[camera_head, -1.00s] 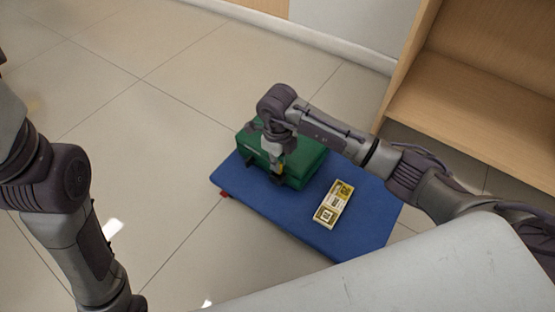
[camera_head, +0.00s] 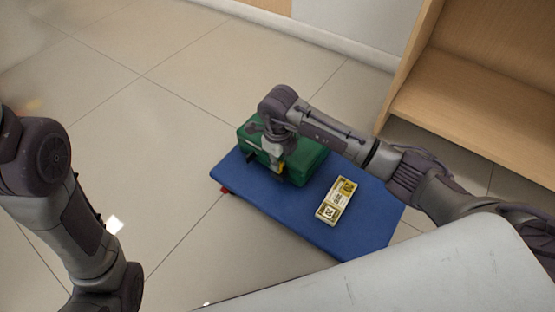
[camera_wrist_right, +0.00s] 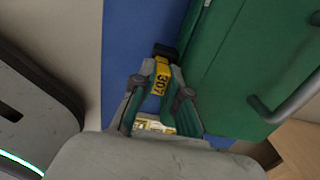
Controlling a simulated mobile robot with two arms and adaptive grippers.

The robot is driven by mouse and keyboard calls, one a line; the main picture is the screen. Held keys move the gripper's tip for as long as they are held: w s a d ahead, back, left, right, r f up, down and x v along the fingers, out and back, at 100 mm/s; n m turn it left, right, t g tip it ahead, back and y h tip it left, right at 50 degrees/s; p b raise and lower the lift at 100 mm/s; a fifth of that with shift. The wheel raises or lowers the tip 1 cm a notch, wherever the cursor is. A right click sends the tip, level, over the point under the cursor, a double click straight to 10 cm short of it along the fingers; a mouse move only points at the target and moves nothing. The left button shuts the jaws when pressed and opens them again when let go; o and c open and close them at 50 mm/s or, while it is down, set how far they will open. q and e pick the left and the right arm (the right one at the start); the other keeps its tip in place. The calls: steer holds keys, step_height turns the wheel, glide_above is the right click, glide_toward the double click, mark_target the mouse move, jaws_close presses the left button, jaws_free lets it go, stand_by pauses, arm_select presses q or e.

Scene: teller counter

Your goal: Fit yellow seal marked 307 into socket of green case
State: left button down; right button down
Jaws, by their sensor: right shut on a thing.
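The yellow seal marked 307 (camera_wrist_right: 160,78) is between the fingertips of my right gripper (camera_wrist_right: 158,85), which is shut on it. My left gripper is out of view.
The case stands on a blue platform (camera_head: 300,215). A pale tray (camera_head: 323,219) with several marked pieces lies on the platform to the right of the case. A wooden shelf unit (camera_head: 480,100) stands at the back right. The tiled floor at the left is open.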

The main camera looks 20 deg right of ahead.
steer(key=shift+s+d+f, duration=0.2)
steer(key=shift+d+f, duration=0.3)
steer(key=shift+f, duration=0.15)
steer(key=c, duration=1.1)
jaws_free()
steer(key=shift+c, duration=0.2)
steer(key=shift+o, duration=0.2)
steer(key=shift+f, duration=0.15)
steer(key=shift+w, duration=0.1)
steer(key=shift+r, duration=0.3)
steer(key=shift+w+a+r, duration=0.1)
steer(key=shift+r, duration=0.15)
step_height(320, 180, up, 11)
